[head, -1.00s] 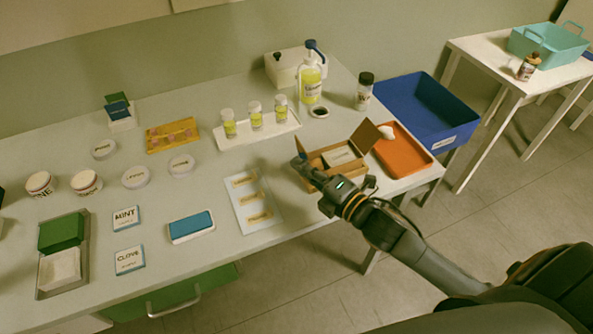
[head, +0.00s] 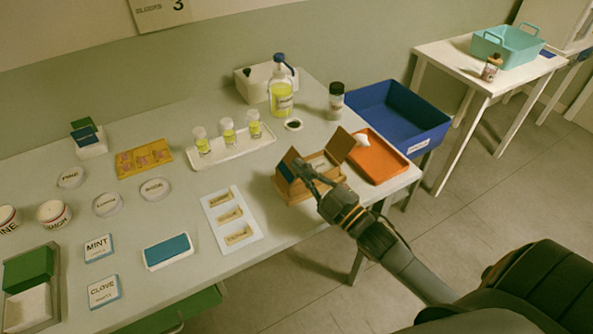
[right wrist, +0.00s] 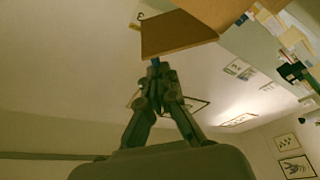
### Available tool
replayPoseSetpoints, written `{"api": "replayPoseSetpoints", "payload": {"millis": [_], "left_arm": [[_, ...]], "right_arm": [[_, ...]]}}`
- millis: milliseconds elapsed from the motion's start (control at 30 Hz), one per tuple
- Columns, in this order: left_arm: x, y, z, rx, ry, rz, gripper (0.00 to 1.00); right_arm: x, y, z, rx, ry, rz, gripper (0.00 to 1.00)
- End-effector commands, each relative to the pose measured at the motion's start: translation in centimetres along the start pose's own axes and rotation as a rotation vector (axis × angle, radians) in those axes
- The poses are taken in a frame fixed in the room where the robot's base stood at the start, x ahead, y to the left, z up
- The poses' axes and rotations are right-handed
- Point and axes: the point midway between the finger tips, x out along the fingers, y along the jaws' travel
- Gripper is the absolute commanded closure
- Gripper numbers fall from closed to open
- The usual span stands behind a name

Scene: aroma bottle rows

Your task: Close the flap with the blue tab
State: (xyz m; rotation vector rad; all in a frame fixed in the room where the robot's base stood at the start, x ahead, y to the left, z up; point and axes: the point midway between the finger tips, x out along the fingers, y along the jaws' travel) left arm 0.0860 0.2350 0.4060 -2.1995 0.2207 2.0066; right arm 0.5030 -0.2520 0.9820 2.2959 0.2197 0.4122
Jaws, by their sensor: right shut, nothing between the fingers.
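A small wooden box (head: 308,190) stands near the right front edge of the table. Its right flap (head: 341,145) stands up, tilted outward. Its left flap (head: 289,160) is also raised, at the box's left end, with blue showing by it. My right gripper (head: 300,170) is shut and empty, its fingertips at the left flap. In the right wrist view a brown flap (right wrist: 178,35) is above my right gripper (right wrist: 156,72), with a blue tab (right wrist: 156,60) at the fingertips. I cannot tell whether they touch. My left gripper is out of view.
An orange tray (head: 377,160) lies just right of the box, and a blue bin (head: 400,110) is behind it. A white tray with labels (head: 231,218) lies to the left. A white tray of small bottles (head: 232,147) stands behind.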

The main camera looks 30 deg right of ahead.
Motion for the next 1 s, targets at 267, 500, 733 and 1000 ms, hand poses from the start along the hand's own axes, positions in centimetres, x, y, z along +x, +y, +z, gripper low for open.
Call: {"api": "replayPoseSetpoints", "payload": {"millis": [267, 500, 733, 1000], "left_arm": [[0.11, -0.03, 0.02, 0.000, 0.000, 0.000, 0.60], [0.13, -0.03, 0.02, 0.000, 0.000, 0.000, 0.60], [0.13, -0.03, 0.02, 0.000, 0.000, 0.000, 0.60], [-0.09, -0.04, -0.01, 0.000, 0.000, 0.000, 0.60]], "right_arm": [[-0.28, 0.26, 0.81, 0.020, -0.001, 0.007, 1.00], [-0.35, 0.32, 1.00, 0.019, 0.000, 0.007, 1.00], [-0.35, 0.32, 1.01, 0.018, 0.000, 0.007, 1.00], [-0.23, 0.52, 0.88, 0.018, 0.000, 0.007, 1.00]]}}
